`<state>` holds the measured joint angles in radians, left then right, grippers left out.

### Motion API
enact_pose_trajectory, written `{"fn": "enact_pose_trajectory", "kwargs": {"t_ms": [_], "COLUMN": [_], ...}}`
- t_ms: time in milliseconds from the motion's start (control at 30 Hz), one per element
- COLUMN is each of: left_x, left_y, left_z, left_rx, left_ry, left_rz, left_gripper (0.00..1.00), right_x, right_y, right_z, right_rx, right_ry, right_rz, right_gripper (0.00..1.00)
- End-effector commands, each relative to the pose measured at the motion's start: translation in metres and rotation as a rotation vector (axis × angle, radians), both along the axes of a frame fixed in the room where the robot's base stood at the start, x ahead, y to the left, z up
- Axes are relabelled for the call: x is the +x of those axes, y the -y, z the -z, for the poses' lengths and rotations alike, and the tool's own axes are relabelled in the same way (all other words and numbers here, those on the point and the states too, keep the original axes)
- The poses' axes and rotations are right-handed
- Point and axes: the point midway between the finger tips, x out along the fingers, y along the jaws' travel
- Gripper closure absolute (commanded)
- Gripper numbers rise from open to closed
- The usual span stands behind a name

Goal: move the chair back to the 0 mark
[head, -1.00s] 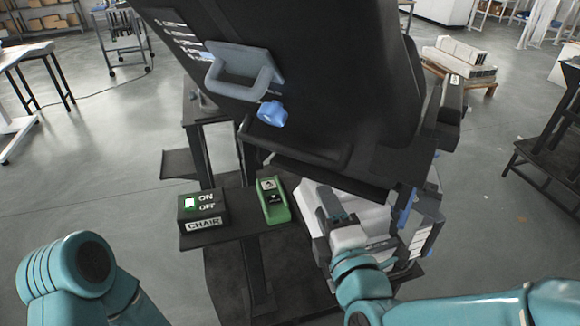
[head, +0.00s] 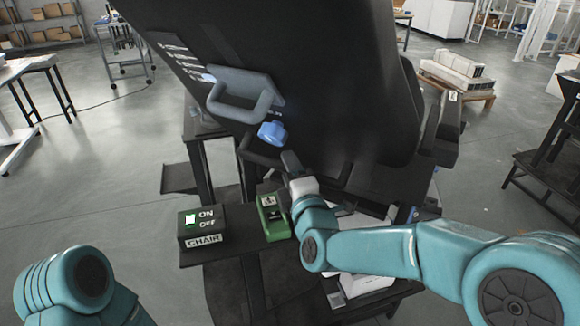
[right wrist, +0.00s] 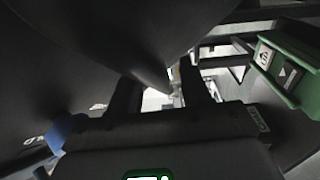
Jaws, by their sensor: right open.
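The chair (head: 340,70) is a large black tilted seat with a grey handle (head: 235,108) and a blue knob (head: 272,132) on its near side. A white scale (head: 180,48) runs along its upper left edge; its figures are too small to read. My right gripper (head: 292,165) is open and empty, just below and right of the blue knob, close to the chair's underside. In the right wrist view its dark fingers (right wrist: 160,92) reach toward the black chair surface, and the knob (right wrist: 65,130) shows at lower left. My left gripper is out of view; only its teal arm shows.
A black CHAIR switch box (head: 203,229) with ON and OFF labels and a green-lit switch stands on a dark shelf. Beside it is a green box (head: 273,217), close to my right forearm. White equipment (head: 365,285) lies below the arm.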

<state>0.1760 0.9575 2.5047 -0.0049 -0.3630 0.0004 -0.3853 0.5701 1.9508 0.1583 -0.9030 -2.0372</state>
Motion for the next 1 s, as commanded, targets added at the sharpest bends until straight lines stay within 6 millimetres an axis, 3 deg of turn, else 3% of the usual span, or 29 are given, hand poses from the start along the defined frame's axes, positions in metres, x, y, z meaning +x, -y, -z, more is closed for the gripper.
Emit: {"fn": "enact_pose_trajectory", "kwargs": {"t_ms": [333,467,500,733,1000], "left_x": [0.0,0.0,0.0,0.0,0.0], "left_y": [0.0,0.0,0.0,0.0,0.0], "left_z": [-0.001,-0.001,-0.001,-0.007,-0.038], "left_rx": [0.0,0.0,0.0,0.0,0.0], "left_ry": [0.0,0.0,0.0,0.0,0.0], "left_rz": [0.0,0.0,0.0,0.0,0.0], "left_gripper": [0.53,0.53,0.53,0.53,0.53], "right_x": [0.005,0.005,0.005,0.007,0.022], "right_y": [-0.001,-0.001,-0.001,0.001,0.01], "right_z": [0.0,0.0,0.0,-0.006,-0.036], "right_rx": [0.0,0.0,0.0,0.006,0.045], "right_ry": [0.0,0.0,0.0,-0.008,-0.065], "right_rz": [0.001,0.001,0.001,0.002,0.006], "right_gripper": [0.53,0.95,1.0,1.0,1.0]}}
